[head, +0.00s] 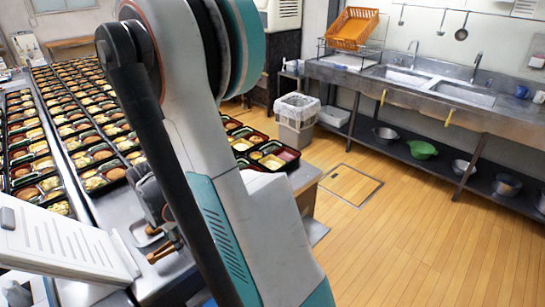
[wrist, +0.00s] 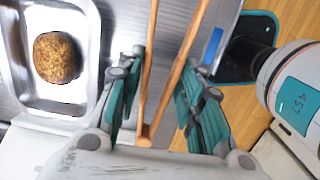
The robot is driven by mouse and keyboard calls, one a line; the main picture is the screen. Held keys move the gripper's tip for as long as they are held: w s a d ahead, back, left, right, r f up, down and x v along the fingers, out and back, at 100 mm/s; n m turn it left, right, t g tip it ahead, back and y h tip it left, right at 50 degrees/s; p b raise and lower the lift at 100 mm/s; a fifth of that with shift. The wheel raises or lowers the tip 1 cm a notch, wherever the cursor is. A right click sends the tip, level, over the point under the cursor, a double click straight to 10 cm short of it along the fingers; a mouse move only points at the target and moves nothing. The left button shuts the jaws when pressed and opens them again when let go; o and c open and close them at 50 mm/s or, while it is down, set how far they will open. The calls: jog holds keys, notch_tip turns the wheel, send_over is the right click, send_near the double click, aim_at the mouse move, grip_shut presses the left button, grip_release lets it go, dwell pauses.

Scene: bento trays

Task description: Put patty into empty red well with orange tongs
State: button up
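In the wrist view a round brown patty (wrist: 57,57) lies in a shiny steel tray (wrist: 92,45) at the upper left. My gripper (wrist: 163,62) has its teal fingers on either side of the orange-brown tongs (wrist: 150,50). The tongs' joined end sits near my palm, and their two arms spread apart past the fingertips, with no food between them in view. The patty is left of the tongs, apart from them. In the head view my gripper (head: 155,215) is low at the left, partly behind my arm. A bento tray (head: 289,168) there shows a reddish well; whether it is empty is unclear.
Long rows of filled bento trays (head: 57,155) cover the counters at the left. A bin (head: 296,118) stands on the wooden floor, and a sink counter (head: 420,85) runs along the right. The floor between is clear. My arm hides the middle of the head view.

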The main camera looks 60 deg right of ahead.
notch_tip(320, 180, up, 9)
jog(key=p, duration=0.5)
jog(key=shift+f, duration=0.15)
dwell(0.4)
